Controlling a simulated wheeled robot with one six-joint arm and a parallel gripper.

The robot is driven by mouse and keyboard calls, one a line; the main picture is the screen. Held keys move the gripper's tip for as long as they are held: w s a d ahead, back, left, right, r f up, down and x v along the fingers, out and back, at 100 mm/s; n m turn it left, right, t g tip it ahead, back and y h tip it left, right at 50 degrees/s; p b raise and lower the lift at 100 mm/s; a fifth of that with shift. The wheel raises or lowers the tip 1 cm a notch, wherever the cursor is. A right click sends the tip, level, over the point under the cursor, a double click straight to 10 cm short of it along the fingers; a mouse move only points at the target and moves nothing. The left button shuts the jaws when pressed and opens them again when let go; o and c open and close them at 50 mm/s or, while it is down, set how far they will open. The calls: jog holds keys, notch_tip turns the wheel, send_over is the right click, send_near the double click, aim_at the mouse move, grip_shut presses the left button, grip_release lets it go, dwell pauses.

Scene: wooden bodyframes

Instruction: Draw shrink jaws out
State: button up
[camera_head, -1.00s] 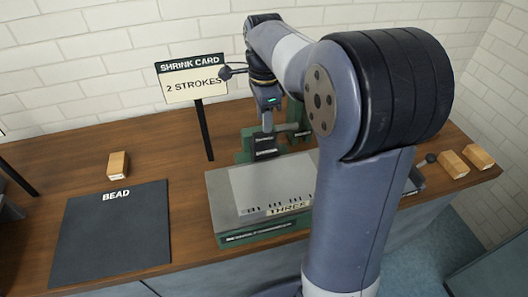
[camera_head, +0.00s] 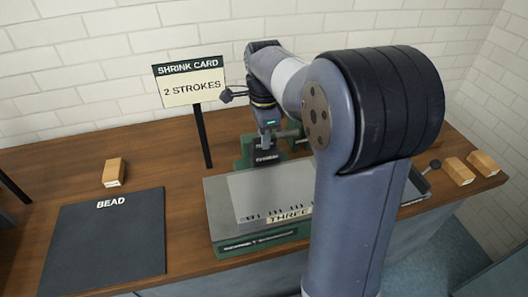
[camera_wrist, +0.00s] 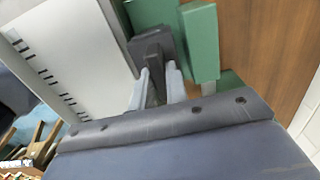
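The shrink jaws seem to be the small dark block (camera_head: 266,157) with a pale label, set at the green tool body (camera_head: 246,146) at the back of the bench. In the wrist view, the dark block (camera_wrist: 153,48) lies just beyond and between the tips of my gripper (camera_wrist: 160,72). Its two pale fingers stand apart, one on each side of the block's near end. I cannot tell whether they touch or clamp it. In the head view my gripper (camera_head: 267,138) points down right above the block, and its fingers are hard to make out.
A pale sheet with slots and a "THREE" label (camera_head: 270,195) lies on a green-fronted base before the tool. The "SHRINK CARD" sign (camera_head: 190,82) reads "2 STROKES".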

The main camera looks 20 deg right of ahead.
jog(key=shift+s, duration=0.1)
grip_shut()
jog(key=shift+r+p, duration=0.75)
jog(key=shift+p, duration=0.15)
dwell(0.4)
jog(key=shift+r+p, duration=1.65)
jog(key=shift+p, duration=0.05)
